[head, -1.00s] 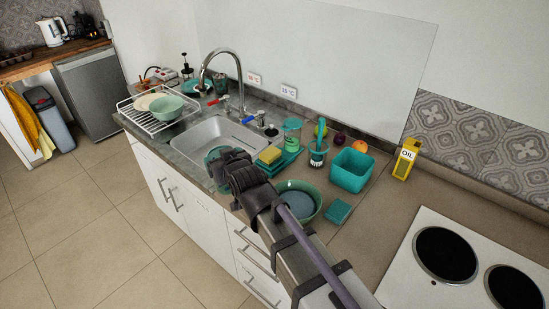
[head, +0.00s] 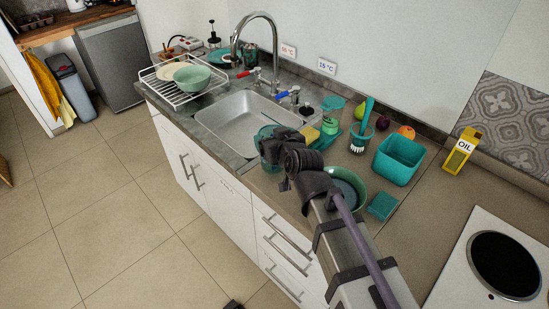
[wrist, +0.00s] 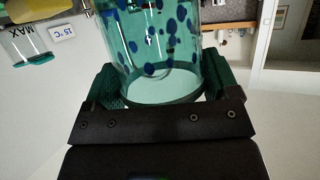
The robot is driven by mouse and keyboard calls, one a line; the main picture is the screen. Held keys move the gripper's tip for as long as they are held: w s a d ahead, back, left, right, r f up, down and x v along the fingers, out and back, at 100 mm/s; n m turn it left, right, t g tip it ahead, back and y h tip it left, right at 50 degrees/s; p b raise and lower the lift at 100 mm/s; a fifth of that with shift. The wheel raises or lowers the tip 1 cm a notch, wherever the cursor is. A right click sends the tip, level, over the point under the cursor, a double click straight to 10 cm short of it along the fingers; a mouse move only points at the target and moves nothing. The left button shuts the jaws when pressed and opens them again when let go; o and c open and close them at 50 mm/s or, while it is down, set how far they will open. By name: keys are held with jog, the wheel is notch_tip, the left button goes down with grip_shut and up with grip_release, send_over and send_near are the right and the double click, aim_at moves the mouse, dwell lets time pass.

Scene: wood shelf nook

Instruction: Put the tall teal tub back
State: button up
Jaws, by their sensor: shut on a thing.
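The tall teal tub, see-through with dark blue spots, fills the upper middle of the wrist view (wrist: 150,45). My gripper (wrist: 165,88) is shut on it, with one finger on each side near its rim. In the head view my gripper (head: 276,146) is at the right front corner of the sink. The tub (head: 265,138) shows there only in part, behind my wrist. Whether it touches the sink edge or counter cannot be told.
The sink (head: 238,122) is left of my gripper. To the right are a green bowl (head: 358,183), a square teal tub (head: 399,160), a brush holder (head: 360,139), a yellow sponge (head: 311,134) and an oil carton (head: 461,151). A dish rack (head: 166,90) stands left.

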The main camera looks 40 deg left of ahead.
notch_tip(320, 180, down, 4)
jog(key=b, duration=0.3)
jog(key=shift+r, duration=0.35)
jog(key=shift+f, duration=0.2)
jog(key=o, duration=1.4)
jog(key=shift+o, duration=0.2)
jog(key=shift+r, duration=0.1)
